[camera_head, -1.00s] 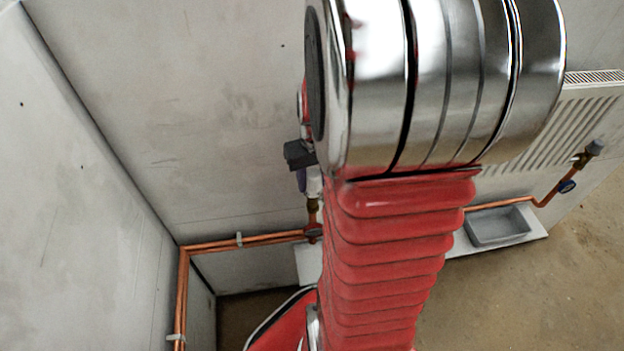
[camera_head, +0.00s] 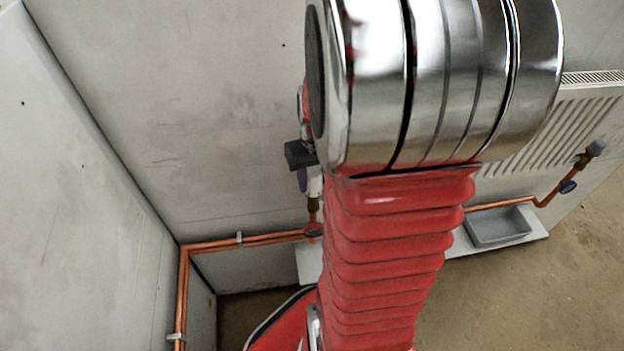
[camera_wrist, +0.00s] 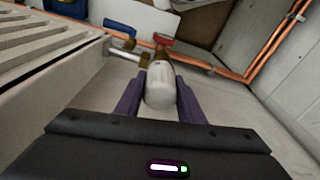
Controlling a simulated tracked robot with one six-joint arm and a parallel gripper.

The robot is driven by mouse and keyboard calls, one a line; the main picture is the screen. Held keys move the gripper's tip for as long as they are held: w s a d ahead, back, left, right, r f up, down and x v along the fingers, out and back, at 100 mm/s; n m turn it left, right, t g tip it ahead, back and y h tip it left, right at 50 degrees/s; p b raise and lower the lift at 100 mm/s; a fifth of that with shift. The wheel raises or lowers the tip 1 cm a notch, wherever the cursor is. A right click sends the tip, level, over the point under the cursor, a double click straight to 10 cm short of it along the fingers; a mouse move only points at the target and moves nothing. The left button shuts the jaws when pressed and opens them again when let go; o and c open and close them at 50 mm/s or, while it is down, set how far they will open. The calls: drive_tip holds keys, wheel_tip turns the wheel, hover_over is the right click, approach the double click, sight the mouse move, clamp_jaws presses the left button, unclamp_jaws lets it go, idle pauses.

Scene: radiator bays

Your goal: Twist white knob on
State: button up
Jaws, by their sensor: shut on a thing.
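The white knob (camera_wrist: 160,92) is in the middle of the wrist view, on a brass valve body (camera_wrist: 161,56) at the end of the radiator's pipe. My gripper (camera_wrist: 160,85) is shut on the knob, with one purple finger on each side of it. In the head view the knob (camera_head: 314,182) is a small white piece above the brass fitting, beside my arm. My gripper (camera_head: 303,170) shows there only in part, because my arm's silver joint and red bellows hide the rest.
The radiator (camera_wrist: 45,55) is on the left in the wrist view, with a blue handle (camera_wrist: 120,28) and a red handle (camera_wrist: 164,39) near the valve. Copper pipes (camera_head: 240,240) run along the wall. A grey tray (camera_head: 497,226) sits on a white board at right.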

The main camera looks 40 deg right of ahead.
sight(314, 172)
drive_tip(key=m, duration=0.6)
drive_tip(key=shift+s+f+h, duration=0.1)
drive_tip(key=shift+h, duration=0.2)
drive_tip(key=shift+m+g, duration=0.5)
drive_tip(key=shift+m, duration=2.3)
drive_tip(key=o, duration=1.2)
drive_tip(key=o, duration=1.1)
drive_tip(key=shift+r, duration=0.2)
drive_tip(key=shift+r, duration=3.85)
